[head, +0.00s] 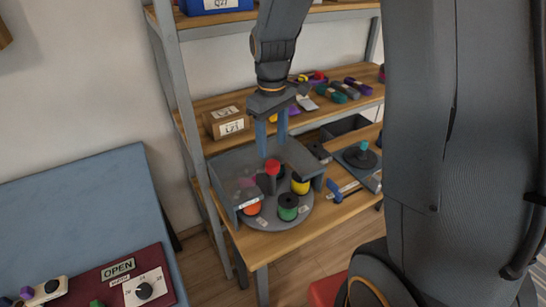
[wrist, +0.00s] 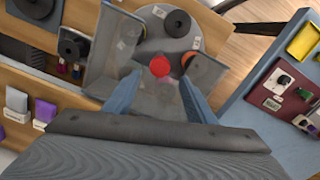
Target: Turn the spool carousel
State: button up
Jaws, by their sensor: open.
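The spool carousel (head: 305,214) is a grey round disc on the wooden bench, partly inside a grey housing (head: 232,166). Orange (head: 252,208), green (head: 288,207) and yellow (head: 300,184) spools stand on it. A red-topped post (head: 272,168) rises near its middle. In the wrist view the disc (wrist: 150,45) carries a dark spool (wrist: 178,22), and the red top (wrist: 160,67) sits between the finger lines. My gripper (head: 272,150) is open, its blue fingers pointing down above the post. In the wrist view my gripper (wrist: 160,80) holds nothing. Contact with the post is not visible.
The housing walls stand close on both sides of the post. A cardboard box (head: 228,122) and several coloured items (head: 340,90) are on the shelf behind. A dark round device (head: 360,157) and a blue-handled tool (head: 335,190) lie to the right. A blue table with a control panel (head: 125,280) is at left.

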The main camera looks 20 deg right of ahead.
aim_at(272, 163)
jog(key=shift+f+p, duration=1)
jog(key=shift+f, duration=2.8)
jog(key=shift+c, duration=0.5)
grip_shut()
